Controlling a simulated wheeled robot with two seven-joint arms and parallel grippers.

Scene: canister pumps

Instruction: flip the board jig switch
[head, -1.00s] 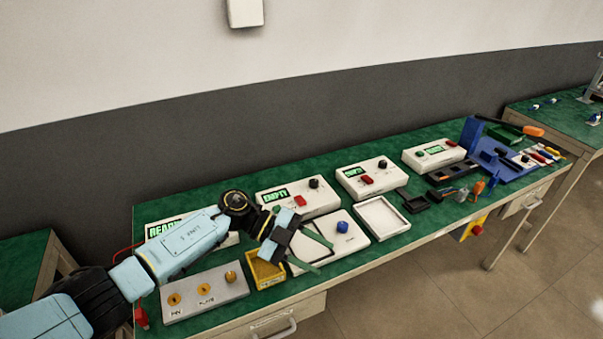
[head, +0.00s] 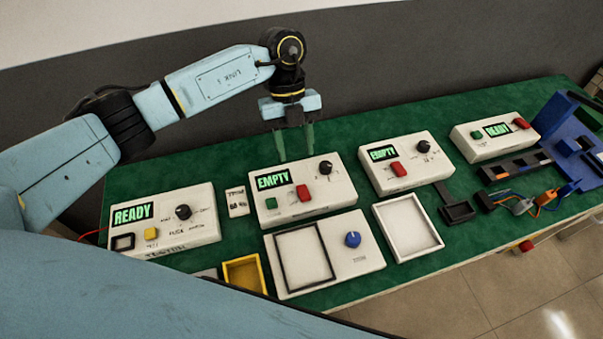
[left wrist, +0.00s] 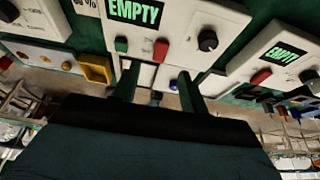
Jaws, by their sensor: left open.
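Several white boxes with displays stand on the green bench; their small labels are too blurred to tell which is the board jig. The middle box (head: 330,196), showing EMPTY, has a green button (head: 271,203), a red switch (head: 303,193) and a black knob (head: 325,168). A second EMPTY box (head: 408,176) to its right has a red switch (head: 399,170). My left gripper (head: 296,154) points down, open and empty, at the back edge of the middle box. In the left wrist view its fingers (left wrist: 157,88) show near that box's red switch (left wrist: 161,50). My right gripper is out of view.
A READY box (head: 190,232) stands left, another READY box (head: 470,146) far right. In front are a framed panel with a blue knob (head: 353,239), a white tray (head: 440,244) and a yellow tray (head: 262,265). The back strip of bench is mostly clear.

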